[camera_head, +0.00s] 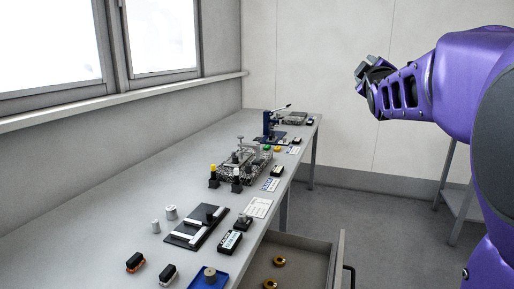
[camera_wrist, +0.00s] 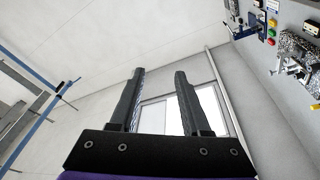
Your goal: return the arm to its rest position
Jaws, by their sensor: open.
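My gripper (camera_wrist: 158,75) is open and empty in the wrist view, its two dark fingers apart with the wall and window behind them. In the head view my purple arm reaches in from the right, raised beyond the right side of the workbench (camera_head: 150,213). The end of the arm (camera_head: 373,73) points left, in front of the pale back wall. The fingers are hard to make out there. Nothing touches the gripper in either view.
The bench holds a blue press (camera_head: 270,124), a metal fixture (camera_head: 243,162), a black plate (camera_head: 196,227) and a blue tray (camera_head: 208,281). An open drawer (camera_head: 333,262) with brass-coloured rings juts out at the front. A shelf frame (camera_head: 462,190) stands right. Floor beside the bench is clear.

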